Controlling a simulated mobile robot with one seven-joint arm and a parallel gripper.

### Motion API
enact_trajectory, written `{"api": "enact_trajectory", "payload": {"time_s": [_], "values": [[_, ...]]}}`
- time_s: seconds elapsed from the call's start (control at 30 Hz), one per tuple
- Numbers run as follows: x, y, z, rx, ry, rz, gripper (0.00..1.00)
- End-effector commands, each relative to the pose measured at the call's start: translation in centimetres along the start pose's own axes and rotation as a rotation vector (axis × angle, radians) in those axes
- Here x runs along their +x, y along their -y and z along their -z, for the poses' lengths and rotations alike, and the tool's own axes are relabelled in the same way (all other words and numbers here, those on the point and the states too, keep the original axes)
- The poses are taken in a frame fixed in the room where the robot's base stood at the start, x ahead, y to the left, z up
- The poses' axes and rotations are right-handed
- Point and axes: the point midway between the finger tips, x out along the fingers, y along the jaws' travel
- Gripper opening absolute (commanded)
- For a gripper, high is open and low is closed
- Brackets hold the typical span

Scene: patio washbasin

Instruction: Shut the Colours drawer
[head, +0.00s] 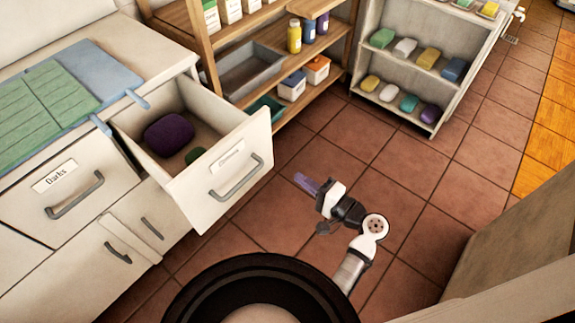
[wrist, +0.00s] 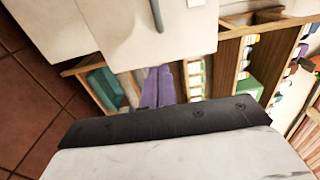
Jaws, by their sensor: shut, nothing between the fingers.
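The Colours drawer (head: 190,205) stands pulled well out of the white cabinet in the head view. Its front has a small label (head: 228,152) and a grey bar handle (head: 236,178). A dark purple bundle (head: 168,134) and a green item (head: 195,155) lie inside. My gripper (head: 304,182), with purple fingers, is to the right of the drawer front, apart from it and over the tiled floor. Its fingers are together and empty. In the wrist view the fingers (wrist: 157,88) point toward a white front panel (wrist: 120,30) with a grey handle (wrist: 156,14).
A closed Darks drawer (head: 70,200) is at left. Folded green and blue cloths (head: 50,110) lie on the counter. A wooden shelf with a grey bin (head: 250,75) stands behind the drawer; a white rack of soaps (head: 430,60) is farther right. Tiled floor around my gripper is clear.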

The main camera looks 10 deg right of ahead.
Motion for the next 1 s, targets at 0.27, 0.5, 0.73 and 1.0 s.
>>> {"api": "enact_trajectory", "payload": {"time_s": [0.27,0.5,0.73,1.0], "values": [[5.9,0.3,-0.1,0.0,0.006,0.0,0.0],[10.4,0.3,-0.1,-0.001,0.003,-0.001,0.0],[12.5,0.1,0.0,-0.001,0.002,-0.001,0.0],[12.7,0.0,0.0,-0.002,0.001,-0.001,0.0]]}}
